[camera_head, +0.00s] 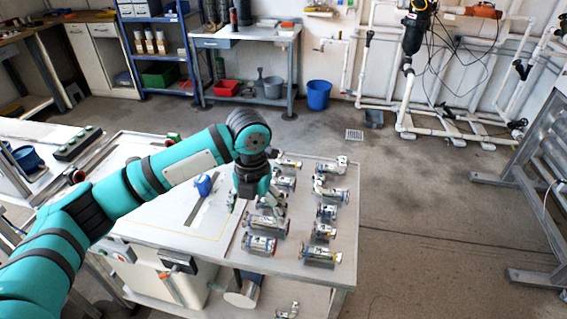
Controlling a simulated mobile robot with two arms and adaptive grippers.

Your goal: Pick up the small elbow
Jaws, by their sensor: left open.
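Several small metallic pipe fittings (325,232) with coloured ends lie in two rough columns on a light board (345,205) at the right end of the workbench. They are too small here for me to tell for certain which is the small elbow. My left gripper (270,201) points down over the left column of fittings, partly hiding those under it. It is open, and I cannot tell whether its fingers touch a fitting. My right gripper is not in view.
A blue tool (204,185) lies on the bench left of the fittings, under my left arm. More bench surface (200,235) in front is clear. A back table (245,36), a blue bucket (318,94) and white piping (385,95) stand beyond open floor.

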